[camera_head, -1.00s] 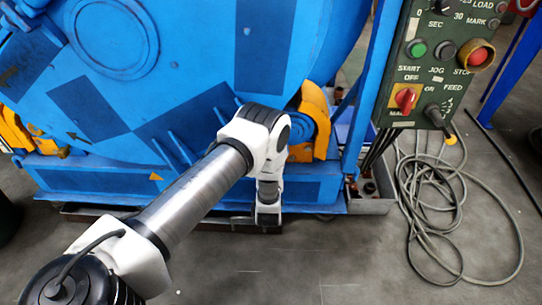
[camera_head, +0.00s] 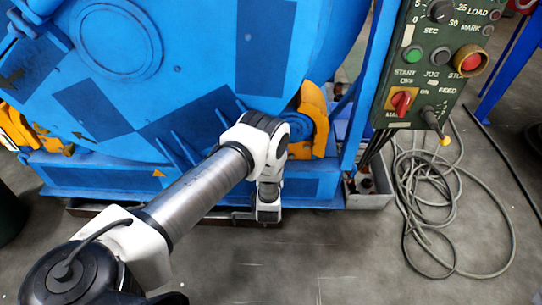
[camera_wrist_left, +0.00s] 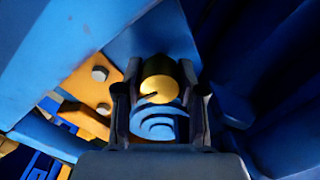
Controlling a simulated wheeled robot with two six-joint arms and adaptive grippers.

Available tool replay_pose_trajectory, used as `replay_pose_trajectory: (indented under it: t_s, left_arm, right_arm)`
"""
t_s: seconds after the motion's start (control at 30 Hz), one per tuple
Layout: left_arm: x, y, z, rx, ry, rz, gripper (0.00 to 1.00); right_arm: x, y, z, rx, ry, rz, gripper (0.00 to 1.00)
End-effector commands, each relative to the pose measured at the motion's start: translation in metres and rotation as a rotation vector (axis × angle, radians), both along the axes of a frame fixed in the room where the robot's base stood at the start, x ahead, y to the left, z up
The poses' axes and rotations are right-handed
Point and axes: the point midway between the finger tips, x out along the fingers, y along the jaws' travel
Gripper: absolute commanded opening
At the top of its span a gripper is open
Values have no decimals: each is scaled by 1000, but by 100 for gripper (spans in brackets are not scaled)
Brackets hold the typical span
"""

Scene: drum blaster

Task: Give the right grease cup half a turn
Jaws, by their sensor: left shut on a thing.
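A brass-coloured grease cup (camera_wrist_left: 160,82) with a dark slot or notch on its round face shows in the left wrist view. It sits just above a round blue part with curved ridges (camera_wrist_left: 158,125). My left gripper (camera_wrist_left: 160,100) has a dark finger on each side of the cup and is shut on it. In the head view my left arm reaches to the base of the blue machine (camera_head: 190,180). The fingers and the cup are hidden there behind my wrist. My right gripper is in neither view.
Yellow-orange brackets (camera_head: 313,118) flank the blue drum low down, and a bolted orange plate (camera_wrist_left: 92,85) is close left of the fingers. A green control panel (camera_head: 425,60) stands at right, with coiled grey cable (camera_head: 430,190) on the floor below.

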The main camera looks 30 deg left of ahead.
Motion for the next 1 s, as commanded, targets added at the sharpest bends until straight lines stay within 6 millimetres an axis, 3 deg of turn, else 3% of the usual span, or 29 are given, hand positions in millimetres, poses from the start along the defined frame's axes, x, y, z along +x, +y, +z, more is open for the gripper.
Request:
replay_pose_trajectory:
  t_s: [1.0]
  left_arm:
    - [0,-1,-1,822,504,-2,4]
  right_arm:
    - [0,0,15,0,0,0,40]
